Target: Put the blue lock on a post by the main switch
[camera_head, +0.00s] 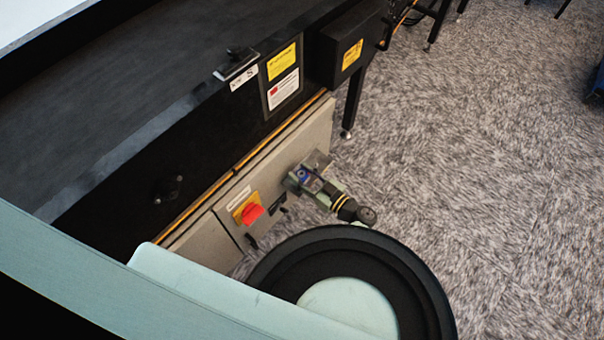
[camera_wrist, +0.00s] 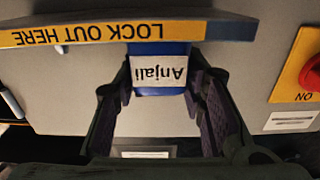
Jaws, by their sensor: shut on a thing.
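The blue lock (camera_wrist: 160,92) with a white "Anjali" label, upside down in the wrist view, is between the fingers of my gripper (camera_wrist: 160,80). My gripper is shut on it. The lock's top is hidden behind the yellow "LOCK OUT HERE" strip (camera_wrist: 95,33) on the ledge, so I cannot tell whether it is on a post. In the head view the lock shows as a small blue spot (camera_head: 304,175) at my gripper (camera_head: 305,180), beside the grey cabinet. The red main switch (camera_head: 252,213) on its yellow plate is left of it; it also shows in the wrist view (camera_wrist: 312,73).
The grey cabinet face (camera_wrist: 60,100) is close behind the lock. The black sorter side (camera_head: 130,170) runs above the cabinet, with yellow and white notices (camera_head: 282,75). A table leg (camera_head: 353,105) stands farther back. The carpet (camera_head: 480,180) to the right is clear.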

